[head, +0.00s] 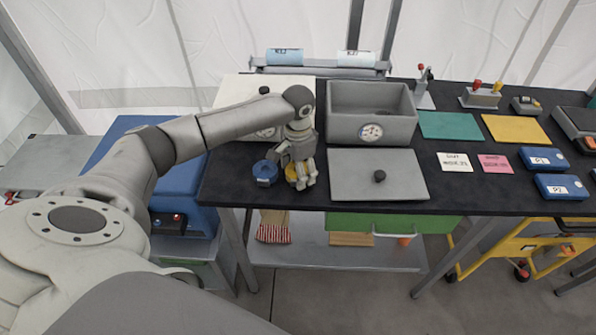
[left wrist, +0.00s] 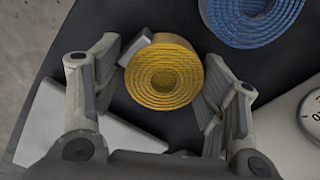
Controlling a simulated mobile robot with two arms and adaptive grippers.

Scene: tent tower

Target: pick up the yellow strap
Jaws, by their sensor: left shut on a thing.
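The yellow strap (head: 291,173) is a rolled coil at the left part of the dark table, near the front edge. In the left wrist view the yellow strap (left wrist: 165,78) shows its spiral end between my fingers. My left gripper (head: 299,176) reaches down over it and is shut on it. In the left wrist view the fingers of the left gripper (left wrist: 162,88) stand on both sides of the roll. I cannot tell whether the strap still touches the table. My right gripper is not in view.
A blue strap roll (head: 265,172) lies just left of the yellow one. A grey open box (head: 371,112) and its grey lid (head: 372,183) are to the right. A white lidded box (head: 232,95) stands behind. Green and yellow mats (head: 516,129) lie further right.

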